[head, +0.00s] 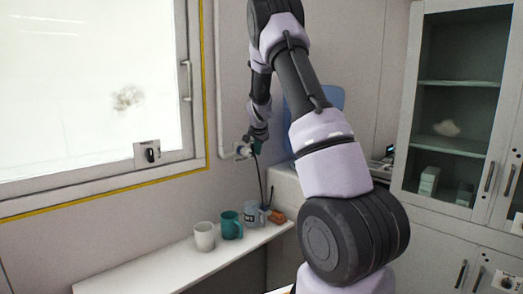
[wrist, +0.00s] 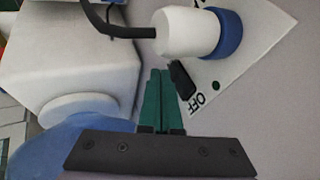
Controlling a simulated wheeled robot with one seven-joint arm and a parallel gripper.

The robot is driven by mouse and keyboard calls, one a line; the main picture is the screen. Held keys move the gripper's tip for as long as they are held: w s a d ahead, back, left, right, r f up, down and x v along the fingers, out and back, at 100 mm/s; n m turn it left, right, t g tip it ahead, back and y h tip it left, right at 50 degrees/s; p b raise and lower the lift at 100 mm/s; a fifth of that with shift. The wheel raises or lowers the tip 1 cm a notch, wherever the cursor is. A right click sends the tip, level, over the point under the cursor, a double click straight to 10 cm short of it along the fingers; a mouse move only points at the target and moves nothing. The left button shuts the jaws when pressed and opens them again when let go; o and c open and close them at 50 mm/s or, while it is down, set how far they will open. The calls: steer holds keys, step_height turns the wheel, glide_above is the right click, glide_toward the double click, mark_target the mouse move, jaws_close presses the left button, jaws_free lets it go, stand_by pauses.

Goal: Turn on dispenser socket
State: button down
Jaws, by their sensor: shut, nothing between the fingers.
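The dispenser socket is a white plate (wrist: 262,60) on the wall, marked OFF with a green dot beside the word. A white and blue plug (wrist: 190,32) with a black cord is in it. A small black switch lever (wrist: 182,80) sits below the plug. My gripper (wrist: 160,72) has green fingers pressed together, empty, with the tips just left of the lever; I cannot tell whether they touch it. In the head view my gripper (head: 257,147) is at the wall beside the socket plate (head: 241,150), partly covering it.
A white shelf (head: 190,262) below holds a white mug (head: 204,236), a teal mug (head: 231,225) and a grey mug (head: 251,213). A white dispenser body (wrist: 70,65) stands left in the wrist view.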

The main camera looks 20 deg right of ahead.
steer(key=shift+w+a, duration=0.1)
steer(key=shift+w+a+f, duration=0.1)
steer(key=shift+w, duration=0.15)
stand_by(0.3)
